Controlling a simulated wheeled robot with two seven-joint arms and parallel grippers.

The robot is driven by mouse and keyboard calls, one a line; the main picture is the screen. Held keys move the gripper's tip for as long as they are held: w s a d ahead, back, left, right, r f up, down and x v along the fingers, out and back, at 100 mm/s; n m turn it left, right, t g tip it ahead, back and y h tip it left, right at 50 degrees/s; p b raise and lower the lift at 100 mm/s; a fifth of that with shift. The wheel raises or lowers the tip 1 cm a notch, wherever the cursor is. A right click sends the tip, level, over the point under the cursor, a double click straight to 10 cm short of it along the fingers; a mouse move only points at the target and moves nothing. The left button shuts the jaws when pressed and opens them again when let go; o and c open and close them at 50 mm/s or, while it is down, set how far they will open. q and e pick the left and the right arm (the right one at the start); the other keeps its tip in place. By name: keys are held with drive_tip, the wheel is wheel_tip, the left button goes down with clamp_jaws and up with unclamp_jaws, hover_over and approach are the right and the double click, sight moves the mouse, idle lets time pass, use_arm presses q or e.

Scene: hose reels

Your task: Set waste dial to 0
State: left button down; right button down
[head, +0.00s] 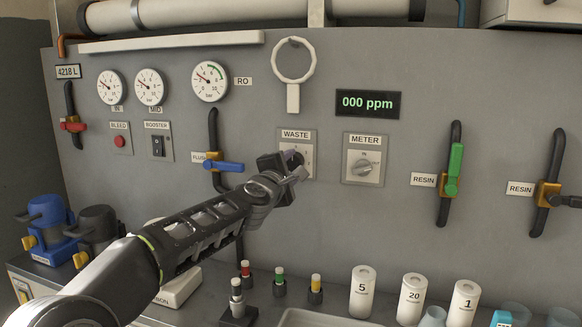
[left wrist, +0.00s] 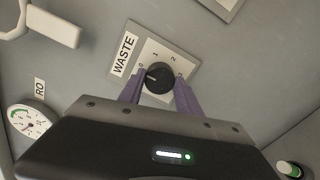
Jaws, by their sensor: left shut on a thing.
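The waste dial is a round black knob (left wrist: 158,77) on a pale plate (left wrist: 181,60) marked with small numbers, under a WASTE label, in the left wrist view. Its short white mark sits on the side toward the 0; the exact angle is hard to tell. My left gripper (left wrist: 158,92) has its two purple fingers on either side of the knob and is shut on it. In the head view the waste plate (head: 311,150) is partly covered by my left gripper (head: 294,166). My right gripper is not in view.
The METER dial (head: 363,168) sits just right of the waste plate. The blue flush valve handle (head: 225,167) is close by my left forearm. A display (head: 367,103) reads 000 ppm. Bottles and white cartridges (head: 363,291) stand on the counter below.

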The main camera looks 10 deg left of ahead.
use_arm(q)
drive_tip(key=shift+f, duration=0.1)
drive_tip(key=c, duration=0.8)
unclamp_jaws()
drive_tip(key=shift+c, duration=0.2)
drive_tip(key=shift+s+a, duration=0.1)
drive_tip(key=shift+s, duration=0.35)
drive_tip(key=s+b, duration=0.2)
drive_tip(key=s, duration=0.5)
drive_tip(key=shift+a, duration=0.2)
drive_tip(key=shift+w, duration=0.1)
